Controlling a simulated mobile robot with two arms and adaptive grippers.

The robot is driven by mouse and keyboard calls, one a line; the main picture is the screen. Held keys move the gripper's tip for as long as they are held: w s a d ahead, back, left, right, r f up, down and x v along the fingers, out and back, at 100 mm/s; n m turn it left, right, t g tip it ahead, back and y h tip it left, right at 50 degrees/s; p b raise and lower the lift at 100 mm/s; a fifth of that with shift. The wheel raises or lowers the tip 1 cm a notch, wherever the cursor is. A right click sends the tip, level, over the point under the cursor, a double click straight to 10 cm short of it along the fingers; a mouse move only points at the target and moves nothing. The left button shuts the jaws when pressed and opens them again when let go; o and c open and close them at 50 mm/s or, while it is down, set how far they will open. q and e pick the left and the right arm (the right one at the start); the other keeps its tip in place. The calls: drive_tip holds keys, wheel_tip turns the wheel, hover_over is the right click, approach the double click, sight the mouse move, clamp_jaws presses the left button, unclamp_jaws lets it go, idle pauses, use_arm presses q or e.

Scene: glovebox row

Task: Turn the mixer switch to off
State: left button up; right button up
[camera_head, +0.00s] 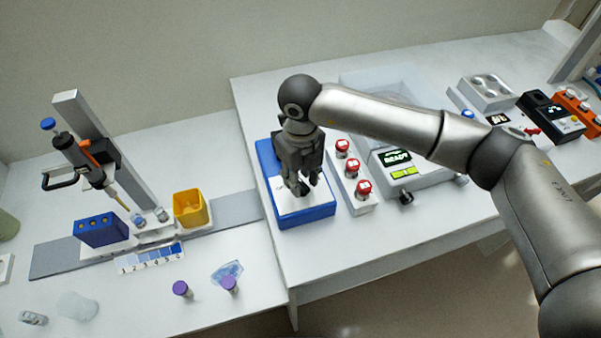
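My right gripper (303,189) points down over a blue box-like unit with a white top (309,215), and its fingers hide the middle of that top. I cannot tell whether the fingers touch it or whether they are open or shut. No mixer switch can be clearly made out; the blue unit may be the mixer, but I cannot be sure. My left gripper is out of view.
A white rack (354,192) with red-capped vials stands just right of the blue unit. Beyond it is a machine (418,182) with a green "READY" display. A pipette stand (98,140), yellow bin (190,208) and blue rack (101,230) stand at left.

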drive_tip(key=shift+c, duration=0.5)
clamp_jaws()
drive_tip(key=shift+f+n+b, duration=0.25)
drive_tip(key=shift+n+b, duration=0.15)
drive_tip(key=shift+b, duration=0.55)
drive_tip(key=shift+r+n+b, duration=0.1)
drive_tip(key=shift+n+b, duration=0.2)
drive_tip(key=shift+b, duration=0.1)
drive_tip(key=shift+r, duration=0.1)
drive_tip(key=shift+o, duration=0.5)
unclamp_jaws()
